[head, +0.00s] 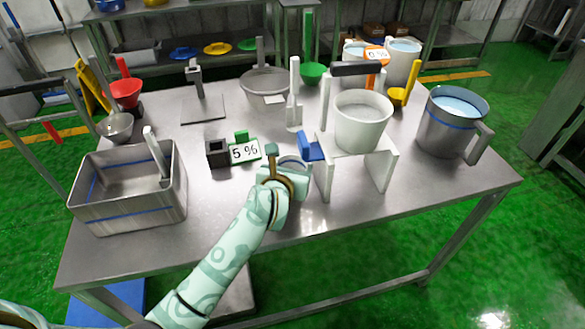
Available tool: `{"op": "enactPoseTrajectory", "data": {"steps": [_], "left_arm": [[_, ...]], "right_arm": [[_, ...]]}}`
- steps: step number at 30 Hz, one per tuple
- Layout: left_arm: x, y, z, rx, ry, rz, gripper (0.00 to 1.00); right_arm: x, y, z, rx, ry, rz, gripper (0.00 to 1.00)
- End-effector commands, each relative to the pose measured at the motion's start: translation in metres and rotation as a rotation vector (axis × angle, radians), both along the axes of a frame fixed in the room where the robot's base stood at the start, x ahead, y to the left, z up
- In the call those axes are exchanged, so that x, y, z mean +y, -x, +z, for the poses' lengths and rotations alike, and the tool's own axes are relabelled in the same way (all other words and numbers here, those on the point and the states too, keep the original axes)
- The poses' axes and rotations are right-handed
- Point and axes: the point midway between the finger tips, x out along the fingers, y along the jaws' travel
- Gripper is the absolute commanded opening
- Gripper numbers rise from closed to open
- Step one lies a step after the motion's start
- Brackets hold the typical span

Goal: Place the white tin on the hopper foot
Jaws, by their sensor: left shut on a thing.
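My left gripper (278,176) reaches in from the bottom and is shut on a pale tin (300,178), which I take for the white tin. The tin is mostly hidden behind the gripper; part of its rim and side show at the right. The hopper is a white bucket (362,122) on a white stand (384,168) with legs, just right of the gripper. A blue piece (311,147) sits at the stand's left edge. I cannot clearly make out a separate foot under the stand. My right gripper is not in view.
A steel bin (130,205) is at the front left. A steel jug (450,122) stands right of the hopper. The table's front right is clear.

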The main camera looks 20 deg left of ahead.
Motion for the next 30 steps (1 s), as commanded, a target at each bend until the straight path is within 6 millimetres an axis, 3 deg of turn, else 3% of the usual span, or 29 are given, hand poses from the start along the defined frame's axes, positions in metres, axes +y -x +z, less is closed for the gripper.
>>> {"op": "enactPoseTrajectory", "data": {"steps": [7,8,20,30], "left_arm": [[0.0,0.0,-0.003,-0.001,0.0,0.0,0.37],[0.0,0.0,-0.002,-0.001,0.0,0.0,0.69],[-0.001,0.006,0.006,-0.003,0.0,-0.001,0.7],[-0.005,0.075,0.036,-0.003,0.0,-0.001,0.7]], "right_arm": [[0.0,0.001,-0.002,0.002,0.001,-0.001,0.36],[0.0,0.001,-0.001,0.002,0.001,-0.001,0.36],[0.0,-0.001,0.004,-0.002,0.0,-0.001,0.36],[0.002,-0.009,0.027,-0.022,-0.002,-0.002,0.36]]}}
